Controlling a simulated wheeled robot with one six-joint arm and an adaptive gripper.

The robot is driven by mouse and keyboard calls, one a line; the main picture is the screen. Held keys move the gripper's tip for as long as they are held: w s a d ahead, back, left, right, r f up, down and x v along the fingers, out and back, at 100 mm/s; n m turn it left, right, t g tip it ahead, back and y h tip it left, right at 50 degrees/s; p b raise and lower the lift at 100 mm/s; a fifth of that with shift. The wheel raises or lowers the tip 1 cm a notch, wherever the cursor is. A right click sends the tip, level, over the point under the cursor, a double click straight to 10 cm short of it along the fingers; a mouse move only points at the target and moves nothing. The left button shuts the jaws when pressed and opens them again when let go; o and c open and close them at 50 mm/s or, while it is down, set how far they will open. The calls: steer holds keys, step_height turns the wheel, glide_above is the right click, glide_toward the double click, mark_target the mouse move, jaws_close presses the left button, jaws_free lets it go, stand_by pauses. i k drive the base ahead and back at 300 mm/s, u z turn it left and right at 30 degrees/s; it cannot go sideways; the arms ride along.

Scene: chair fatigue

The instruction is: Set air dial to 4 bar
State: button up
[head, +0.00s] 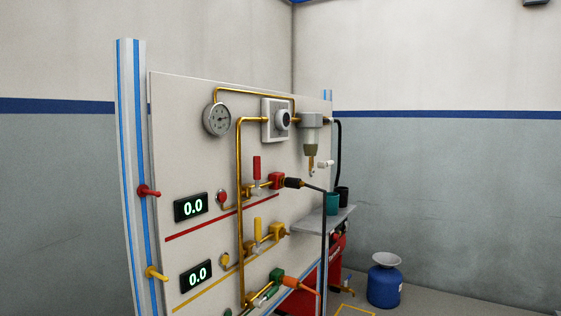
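The air dial (284,120) is a round dark-faced knob with a pale blue rim on a white square plate, at the upper right of the upright panel (180,130). A round pressure gauge (217,119) hangs to its left, joined by brass pipe; its reading is too small to tell. Two digital displays, the upper one (191,207) and the lower one (196,276), both read 0.0. My gripper is not in view, and nothing touches the dial.
A grey filter unit (312,130) sits just right of the dial. Red (257,168) and yellow (258,229) valve handles stand below. A shelf (307,224) with cups juts out at right. A blue tank (384,284) stands on the floor; floor around it looks clear.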

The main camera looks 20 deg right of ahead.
mark_target(282, 118)
steer(key=z, duration=0.55)
steer(key=k, duration=0.65)
steer(key=z, duration=1)
steer(key=i, duration=1.05)
steer(key=u, duration=0.55)
